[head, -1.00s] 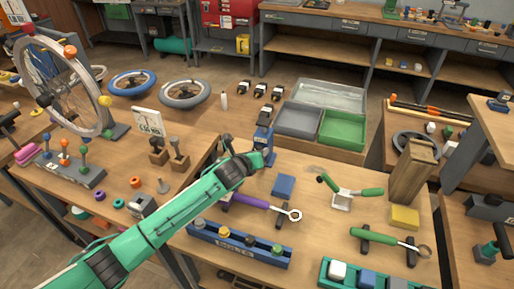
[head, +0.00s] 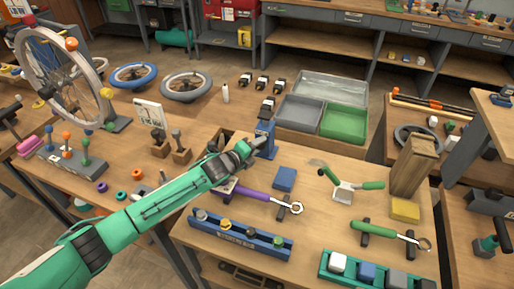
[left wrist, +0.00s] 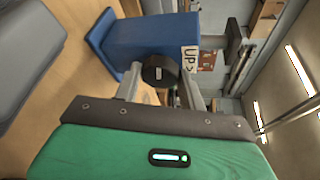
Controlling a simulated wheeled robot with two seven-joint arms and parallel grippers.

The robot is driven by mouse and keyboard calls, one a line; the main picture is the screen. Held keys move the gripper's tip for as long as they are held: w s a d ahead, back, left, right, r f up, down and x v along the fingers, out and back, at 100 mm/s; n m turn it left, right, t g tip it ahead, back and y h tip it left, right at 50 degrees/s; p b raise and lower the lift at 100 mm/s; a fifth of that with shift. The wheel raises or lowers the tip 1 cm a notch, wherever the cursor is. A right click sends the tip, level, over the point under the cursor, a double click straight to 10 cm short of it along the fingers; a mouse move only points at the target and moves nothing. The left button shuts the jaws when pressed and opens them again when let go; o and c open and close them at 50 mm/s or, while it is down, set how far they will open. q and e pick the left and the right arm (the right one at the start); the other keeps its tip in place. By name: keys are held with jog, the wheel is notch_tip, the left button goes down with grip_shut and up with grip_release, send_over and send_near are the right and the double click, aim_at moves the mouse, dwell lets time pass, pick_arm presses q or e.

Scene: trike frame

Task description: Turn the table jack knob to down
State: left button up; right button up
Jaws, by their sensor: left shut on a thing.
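The blue table jack (head: 265,139) stands on the wooden table at the back edge, left of the blue block. The round black knob (left wrist: 160,72) sticks out of the body towards my palm. My left gripper (head: 250,150) is at the jack's left side. In the left wrist view its two fingers (left wrist: 160,85) are on either side of the knob, shut on it. My right gripper is not in view.
A blue block (head: 284,179), a purple-handled wrench (head: 253,196) and a blue rack of knobs (head: 240,238) lie near my left arm. A green-handled tool (head: 345,185) and a wooden block (head: 411,168) stand to the right. Grey and green trays (head: 343,121) are behind.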

pick_arm(q)
jog(key=shift+n, duration=0.3)
jog(key=o, duration=1)
